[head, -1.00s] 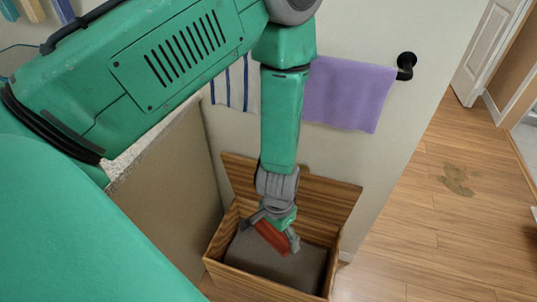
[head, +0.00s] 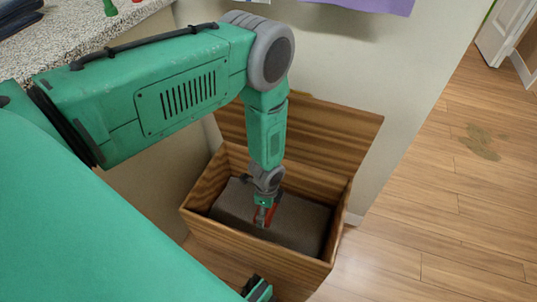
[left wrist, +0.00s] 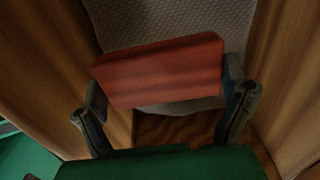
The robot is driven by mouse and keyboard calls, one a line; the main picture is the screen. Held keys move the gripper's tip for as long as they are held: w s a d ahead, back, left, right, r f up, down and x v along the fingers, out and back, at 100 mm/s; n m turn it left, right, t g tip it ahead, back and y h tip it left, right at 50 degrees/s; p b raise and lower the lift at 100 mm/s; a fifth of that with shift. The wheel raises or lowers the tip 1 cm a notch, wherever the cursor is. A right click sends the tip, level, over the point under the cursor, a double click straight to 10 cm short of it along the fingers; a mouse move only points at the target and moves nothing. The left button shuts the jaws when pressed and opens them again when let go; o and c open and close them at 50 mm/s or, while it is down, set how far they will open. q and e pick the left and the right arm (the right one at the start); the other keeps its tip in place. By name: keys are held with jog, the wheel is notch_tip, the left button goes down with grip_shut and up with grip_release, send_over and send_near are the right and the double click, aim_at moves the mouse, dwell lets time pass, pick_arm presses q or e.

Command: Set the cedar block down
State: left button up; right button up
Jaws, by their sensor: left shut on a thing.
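The cedar block (head: 271,214) is a reddish wooden bar. My left gripper (head: 265,212) is shut on it, inside an open wooden chest (head: 262,258). In the left wrist view the cedar block (left wrist: 160,70) lies across between the two fingers (left wrist: 166,108). Below it is a grey textured cloth (head: 303,222) in the chest, which also shows in the left wrist view (left wrist: 165,22). I cannot tell whether the block touches the cloth. My right gripper (head: 258,289) seems to show only as a dark tip at the bottom edge; its jaws cannot be made out.
The chest's raised lid (head: 335,130) leans toward the wall behind. A purple towel (head: 385,4) hangs above. A speckled counter (head: 85,35) stands at the left. The wooden floor (head: 440,220) to the right is clear except for a brownish stain (head: 480,142).

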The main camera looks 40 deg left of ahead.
pick_arm(q)
notch_tip(320, 180, down, 8)
jog(key=b, duration=0.3)
jog(key=shift+a+f, duration=0.1)
jog(key=shift+f, duration=0.2)
jog(key=shift+c, duration=0.5)
jog(key=o, duration=1)
jog(key=shift+r, duration=0.2)
notch_tip(320, 180, up, 12)
jog(key=p, duration=0.4)
jog(key=shift+p, duration=0.35)
